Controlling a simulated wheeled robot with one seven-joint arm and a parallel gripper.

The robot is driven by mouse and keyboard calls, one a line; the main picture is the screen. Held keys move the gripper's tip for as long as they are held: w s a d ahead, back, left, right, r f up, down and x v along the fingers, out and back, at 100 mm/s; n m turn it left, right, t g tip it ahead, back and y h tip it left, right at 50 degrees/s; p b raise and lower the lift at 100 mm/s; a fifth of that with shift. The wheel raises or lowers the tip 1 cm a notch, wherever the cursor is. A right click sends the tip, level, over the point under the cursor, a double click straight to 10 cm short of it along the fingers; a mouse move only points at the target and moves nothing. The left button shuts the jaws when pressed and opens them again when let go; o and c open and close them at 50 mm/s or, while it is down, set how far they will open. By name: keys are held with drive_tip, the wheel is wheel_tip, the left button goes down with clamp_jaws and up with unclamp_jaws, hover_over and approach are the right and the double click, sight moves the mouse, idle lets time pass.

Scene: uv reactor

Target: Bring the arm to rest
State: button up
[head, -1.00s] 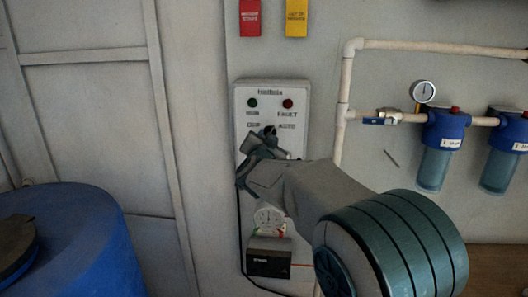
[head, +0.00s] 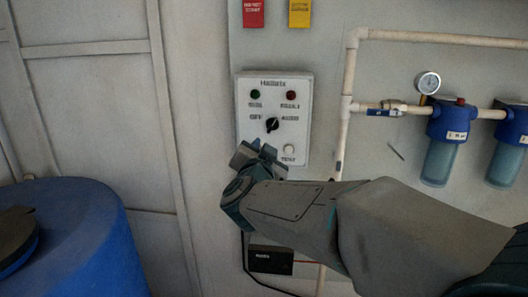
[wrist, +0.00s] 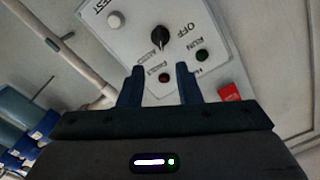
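My gripper (head: 258,158) is in front of the lower edge of the white control box (head: 300,104), apart from its knob. In the wrist view, my gripper's two fingers (wrist: 159,84) stand apart with nothing between them. The box carries a black OFF/AUTO knob (head: 272,124), a green RUN lamp (head: 255,94), a red FAULT lamp (head: 290,95) and a pale TEST button (head: 289,149). The knob also shows in the wrist view (wrist: 161,39). I cannot tell its exact setting. My forearm stretches across the lower right of the head view.
A blue barrel (head: 75,235) stands at lower left. White pipes (head: 345,100) with a gauge (head: 428,83) and blue filter housings (head: 447,124) run along the wall at right. A small black box (head: 270,259) with cables sits below my gripper.

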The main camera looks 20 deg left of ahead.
drive_tip(key=s+d+f+n+g+y, duration=0.15)
drive_tip(key=d+f+g, duration=0.3)
drive_tip(key=d, duration=0.45)
drive_tip(key=s+d+f+n+g, duration=0.3)
drive_tip(key=d+f, duration=0.2)
drive_tip(key=d, duration=0.5)
drive_tip(key=s+d+f+g+h, duration=0.2)
drive_tip(key=s+d+f, duration=0.3)
drive_tip(key=s+d, duration=0.4)
drive_tip(key=s+d+f+m+g+h, duration=0.1)
drive_tip(key=s+d+f+g+h, duration=0.2)
drive_tip(key=s+d, duration=0.6)
wheel_tip(320, 180, down, 3)
drive_tip(key=shift+s+f+g, duration=0.15)
drive_tip(key=shift+g, duration=0.9)
drive_tip(key=shift+h, duration=0.25)
